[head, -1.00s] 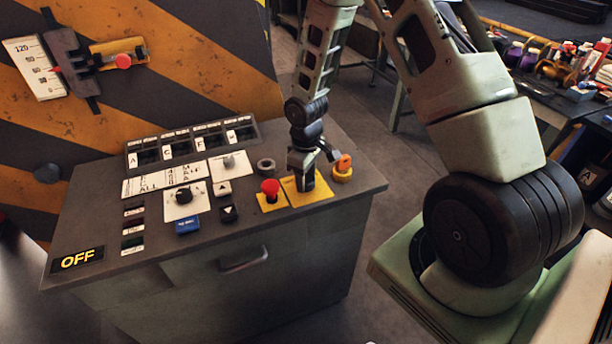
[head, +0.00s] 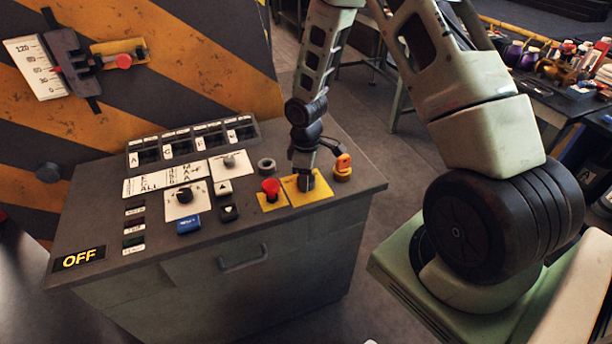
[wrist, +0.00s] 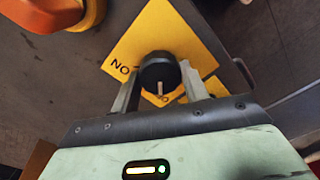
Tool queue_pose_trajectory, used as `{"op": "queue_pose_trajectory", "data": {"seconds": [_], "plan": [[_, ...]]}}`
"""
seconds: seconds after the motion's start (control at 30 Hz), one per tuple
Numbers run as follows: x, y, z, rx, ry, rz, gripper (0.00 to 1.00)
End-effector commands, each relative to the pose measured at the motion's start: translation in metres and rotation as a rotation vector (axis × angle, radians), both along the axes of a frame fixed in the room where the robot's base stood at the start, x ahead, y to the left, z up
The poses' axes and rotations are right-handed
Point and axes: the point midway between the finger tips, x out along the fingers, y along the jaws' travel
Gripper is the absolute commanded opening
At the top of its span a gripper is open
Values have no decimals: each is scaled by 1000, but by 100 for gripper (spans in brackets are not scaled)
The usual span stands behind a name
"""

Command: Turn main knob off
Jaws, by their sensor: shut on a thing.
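The main knob (wrist: 158,68) is a round black knob with a white pointer mark, on a yellow plate (wrist: 152,30) lettered "NO" as seen in the wrist view. The plate (head: 322,190) lies at the right front of the console in the head view, where my gripper mostly hides the knob. My gripper (wrist: 158,82) points down over the plate, its two fingers on opposite sides of the knob and shut on it. The white pointer shows between the fingers, towards the gripper body.
A red mushroom button (head: 270,187) stands just left of the gripper. An orange-topped knob on a yellow base (head: 343,167) stands close to the right. A lit "OFF" display (head: 79,259) is at the console's left front corner. A dark selector knob (head: 184,195) sits mid-console.

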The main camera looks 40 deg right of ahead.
Motion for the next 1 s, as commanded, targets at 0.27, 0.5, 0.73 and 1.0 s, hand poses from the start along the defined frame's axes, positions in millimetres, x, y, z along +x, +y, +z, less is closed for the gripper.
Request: {"op": "queue_pose_trajectory", "data": {"seconds": [0.27, 0.5, 0.73, 1.0], "plan": [[1, 0, 1, -2, -3, 2, 66], [1, 0, 2, -1, -2, 0, 66], [1, -1, 30, -1, -6, -1, 66], [2, -1, 94, -2, -8, -1, 66]]}}
